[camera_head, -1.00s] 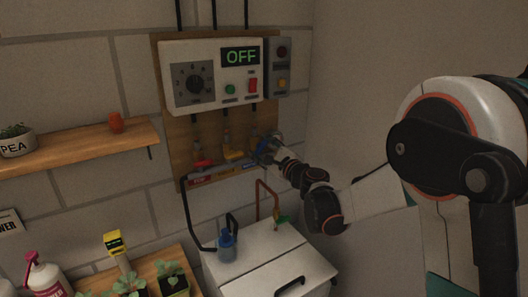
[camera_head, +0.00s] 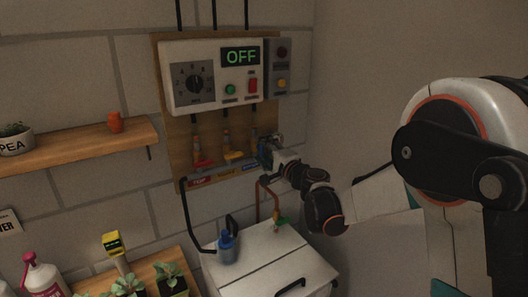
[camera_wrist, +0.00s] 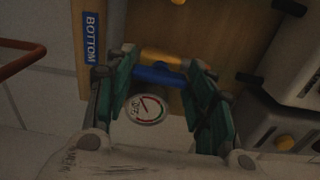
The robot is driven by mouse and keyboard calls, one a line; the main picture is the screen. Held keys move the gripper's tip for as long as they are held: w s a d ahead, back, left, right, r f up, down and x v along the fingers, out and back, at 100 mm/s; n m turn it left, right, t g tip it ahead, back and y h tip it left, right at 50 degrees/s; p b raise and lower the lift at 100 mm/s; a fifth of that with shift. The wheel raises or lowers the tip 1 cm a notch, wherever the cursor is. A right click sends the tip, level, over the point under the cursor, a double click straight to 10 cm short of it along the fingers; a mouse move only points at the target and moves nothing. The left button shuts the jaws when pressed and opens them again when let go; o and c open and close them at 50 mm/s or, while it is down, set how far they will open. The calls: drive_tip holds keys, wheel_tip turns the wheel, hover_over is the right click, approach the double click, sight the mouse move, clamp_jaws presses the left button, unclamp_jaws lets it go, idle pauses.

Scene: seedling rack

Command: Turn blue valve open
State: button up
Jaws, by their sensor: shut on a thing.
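The blue valve handle (camera_wrist: 158,76) lies between the two fingertips of my gripper (camera_wrist: 156,72) in the wrist view, and the fingers close on it from both sides. In the head view, my gripper (camera_head: 270,152) is at the right end of the valve row and mostly hides the blue valve (camera_head: 263,155). The yellow valve handle (camera_head: 234,155) and the red valve handle (camera_head: 203,163) are to its left. A round dial gauge (camera_wrist: 146,108) shows between my fingers.
A control box (camera_head: 212,75) reading OFF is mounted above the valves on a wooden board (camera_head: 178,140). A white tank (camera_head: 270,255) stands below with a copper pipe (camera_head: 260,200) rising near my gripper. A shelf (camera_head: 85,147) is at the left.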

drive_tip(key=shift+n, duration=0.3)
drive_tip(key=o, duration=1.1)
drive_tip(key=shift+c, duration=0.2)
drive_tip(key=v, duration=1.2)
drive_tip(key=shift+s, duration=0.1)
